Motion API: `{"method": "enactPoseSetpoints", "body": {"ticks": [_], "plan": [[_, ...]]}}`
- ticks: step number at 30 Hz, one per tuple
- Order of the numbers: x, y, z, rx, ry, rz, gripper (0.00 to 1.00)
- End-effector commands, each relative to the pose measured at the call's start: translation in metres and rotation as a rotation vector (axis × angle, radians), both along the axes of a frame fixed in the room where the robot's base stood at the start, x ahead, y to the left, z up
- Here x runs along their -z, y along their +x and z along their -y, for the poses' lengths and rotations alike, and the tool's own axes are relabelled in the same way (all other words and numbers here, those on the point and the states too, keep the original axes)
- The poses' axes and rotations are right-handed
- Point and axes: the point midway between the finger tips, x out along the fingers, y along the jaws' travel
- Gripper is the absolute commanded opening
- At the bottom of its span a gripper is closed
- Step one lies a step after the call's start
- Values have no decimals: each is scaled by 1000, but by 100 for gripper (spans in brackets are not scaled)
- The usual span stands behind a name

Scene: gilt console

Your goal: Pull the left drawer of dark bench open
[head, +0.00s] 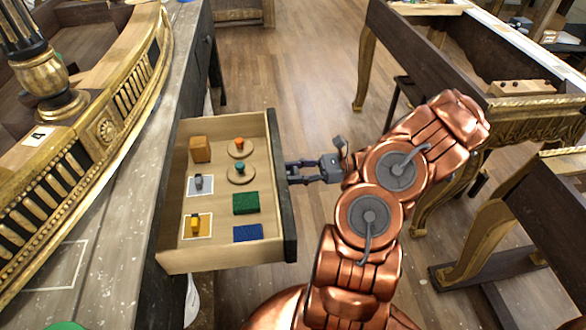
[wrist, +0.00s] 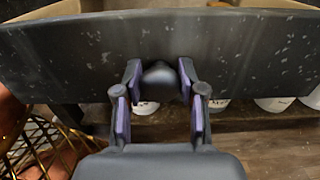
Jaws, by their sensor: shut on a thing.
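The drawer (head: 281,215) of the dark bench (head: 143,165) stands well out from the bench in the head view, with its inside showing. Its dark front faces right. In the wrist view the drawer front (wrist: 70,55) spans the picture, with a round dark knob (wrist: 160,76) at its middle. My gripper (head: 291,171) is at the outer face of the drawer front. In the wrist view my gripper (wrist: 160,84) has a finger on each side of the knob and is shut on it. The far end of the bench's drawer side is partly hidden.
The drawer holds an orange block (head: 200,149), two round discs with small pegs, green (head: 246,203) and blue (head: 248,233) pads and two small cards. A gilt carved piece (head: 105,130) lies on the bench. Another gilt-legged table (head: 430,60) stands right; wooden floor (head: 300,70) lies between.

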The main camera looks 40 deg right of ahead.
Motion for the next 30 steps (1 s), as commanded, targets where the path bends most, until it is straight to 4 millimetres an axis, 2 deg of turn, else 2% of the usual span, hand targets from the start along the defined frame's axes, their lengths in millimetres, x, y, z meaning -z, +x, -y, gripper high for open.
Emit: {"method": "enactPoseSetpoints", "body": {"ticks": [11, 12, 18, 19, 30], "plan": [[1, -1, 1, -3, -1, -1, 0], [1, -1, 1, -3, -1, -1, 41], [1, -1, 1, -2, 0, 0, 62], [1, -1, 1, -2, 0, 0, 65], [0, -2, 3, 0, 0, 0, 65]]}}
